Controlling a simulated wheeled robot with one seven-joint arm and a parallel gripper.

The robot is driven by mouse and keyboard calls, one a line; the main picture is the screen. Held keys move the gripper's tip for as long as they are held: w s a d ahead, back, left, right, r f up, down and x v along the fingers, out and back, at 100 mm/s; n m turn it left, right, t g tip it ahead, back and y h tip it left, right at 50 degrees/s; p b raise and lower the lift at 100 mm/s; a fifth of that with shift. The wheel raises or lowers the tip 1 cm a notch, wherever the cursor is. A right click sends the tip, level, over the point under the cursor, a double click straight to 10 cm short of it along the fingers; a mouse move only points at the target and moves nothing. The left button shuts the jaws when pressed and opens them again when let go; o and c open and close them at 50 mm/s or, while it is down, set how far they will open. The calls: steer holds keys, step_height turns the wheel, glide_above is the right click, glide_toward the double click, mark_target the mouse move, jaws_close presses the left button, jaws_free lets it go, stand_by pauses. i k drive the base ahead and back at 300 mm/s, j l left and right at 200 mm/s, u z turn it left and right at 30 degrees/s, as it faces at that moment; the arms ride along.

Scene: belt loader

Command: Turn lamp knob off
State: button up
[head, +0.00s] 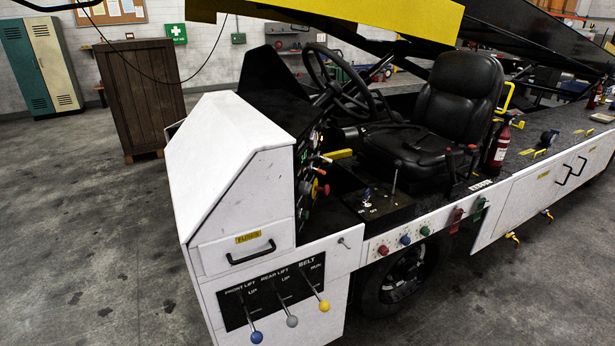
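I cannot tell for certain which control is the lamp knob. The dash panel (309,180) beside the steering wheel (340,80) carries several small knobs and buttons, with a red one (322,190) sticking out; their labels are too small to read. On the black console by the seat, a small blue-topped control (367,193) stands near white lettering that is hard to read. A red knob (383,250), a blue knob (405,240) and a green knob (425,231) sit on the white side panel. My gripper is not in view.
The white loader body (228,150) has levers marked front lift, rear lift and belt on its front (275,295). A black seat (455,105) and a red extinguisher (500,145) stand further right. A brown cabinet (140,95) is behind left. The grey floor (90,240) at left is clear.

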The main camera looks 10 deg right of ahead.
mark_target(305, 187)
steer(key=i+l, duration=1.1)
